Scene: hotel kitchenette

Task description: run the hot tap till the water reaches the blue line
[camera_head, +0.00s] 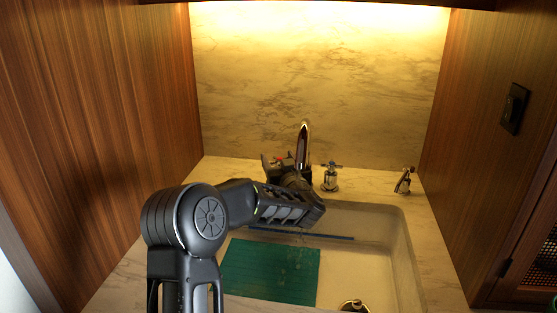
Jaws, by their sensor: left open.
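My left arm reaches from the lower left over the sink (402,262). My left gripper (286,166) is open at the sink's back edge, left of the chrome spout (304,140). A small red-marked part, apparently the hot tap (279,161), shows between its fingers; most of it is hidden, so I cannot tell whether they touch. The right tap (331,178) is chrome with a cross handle. The blue line (325,237) runs across the sink's back wall, partly behind my arm. I cannot make out running water or a water level. My right gripper is out of view.
A green rectangular board or mat (270,272) lies in the sink at left. A round brass-coloured fitting (354,306) shows at the bottom edge. A small chrome fitting (404,181) stands on the counter at right. Wooden panels close in both sides.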

